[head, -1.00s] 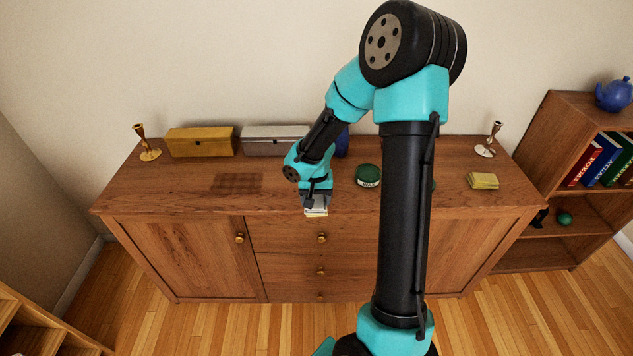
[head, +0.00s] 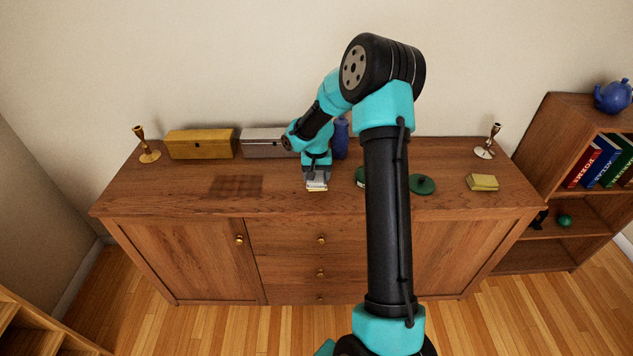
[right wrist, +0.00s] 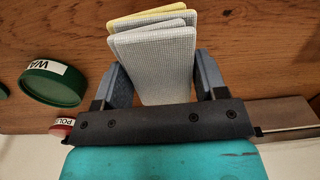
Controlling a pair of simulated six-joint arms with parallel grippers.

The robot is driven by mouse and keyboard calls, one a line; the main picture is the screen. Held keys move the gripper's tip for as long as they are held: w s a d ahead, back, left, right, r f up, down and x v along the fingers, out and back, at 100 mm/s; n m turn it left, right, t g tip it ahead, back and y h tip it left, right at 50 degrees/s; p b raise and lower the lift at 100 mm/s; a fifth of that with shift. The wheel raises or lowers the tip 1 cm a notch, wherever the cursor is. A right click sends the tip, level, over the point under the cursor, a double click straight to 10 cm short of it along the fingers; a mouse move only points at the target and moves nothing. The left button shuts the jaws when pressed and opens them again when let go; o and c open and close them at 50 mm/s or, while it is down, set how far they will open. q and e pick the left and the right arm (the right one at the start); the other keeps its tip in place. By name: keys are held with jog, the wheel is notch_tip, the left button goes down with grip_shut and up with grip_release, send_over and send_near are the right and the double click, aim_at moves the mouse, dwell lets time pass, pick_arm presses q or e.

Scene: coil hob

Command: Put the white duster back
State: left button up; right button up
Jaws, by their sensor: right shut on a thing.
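The white duster (head: 317,183) is a folded, finely checked pale cloth at the middle of the sideboard top. My right gripper (head: 316,179) is shut on it from the wall side. In the right wrist view the white duster (right wrist: 160,62) sits between the two fingers of the right gripper (right wrist: 158,78). A yellow cloth edge (right wrist: 146,17) shows past the white layers; I cannot tell whether it is gripped too. I cannot tell whether the cloth touches the wood. My left gripper is out of view.
A dark checked patch (head: 237,186) lies left of the duster. Yellow (head: 201,145) and grey (head: 262,143) boxes and a blue bottle (head: 341,138) stand behind. A green wax tin (right wrist: 52,82), green lid (head: 422,184) and yellow folded cloth (head: 482,182) are to the right. Candlesticks (head: 147,146) flank the top.

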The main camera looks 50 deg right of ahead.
aim_at(317, 181)
jog(key=shift+w+d, duration=0.25)
jog(key=shift+d, duration=0.05)
jog(key=shift+f, duration=1.8)
jog(key=shift+f, duration=0.15)
jog(key=o, duration=0.9)
jog(key=shift+c, duration=0.2)
notch_tip(317, 181, up, 12)
jog(key=shift+a+r, duration=0.1)
jog(key=shift+r, duration=0.1)
